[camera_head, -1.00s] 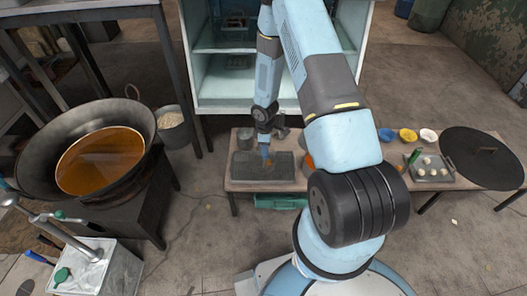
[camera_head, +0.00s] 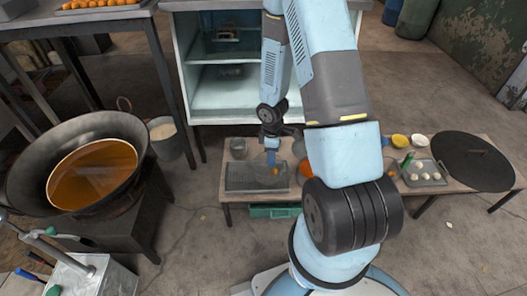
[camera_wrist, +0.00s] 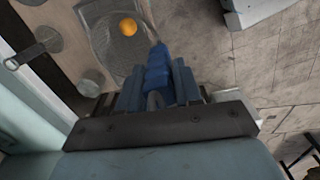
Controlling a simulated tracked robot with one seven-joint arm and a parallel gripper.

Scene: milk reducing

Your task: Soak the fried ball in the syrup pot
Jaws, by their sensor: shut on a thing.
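My gripper (camera_head: 270,140) is over the low table at centre, shut on a blue handle (camera_wrist: 158,75) that points down. Past the handle's end, a small orange fried ball (camera_wrist: 128,27) shows against a grey mesh surface; it also shows in the head view (camera_head: 275,171). I cannot tell whether the ball rests in a tool's mesh or on the wire tray (camera_head: 235,185) below. A wide dark pan (camera_head: 32,150) at left holds amber liquid (camera_head: 95,172). A small metal pot (camera_head: 238,148) stands behind the tray. I cannot tell which vessel is the syrup pot.
An orange bowl (camera_head: 306,169) is partly hidden by my arm. Small coloured bowls (camera_head: 400,141), a tray of pale balls (camera_head: 424,181) and a dark round lid (camera_head: 473,160) are at right. An open cabinet (camera_head: 225,105) stands behind.

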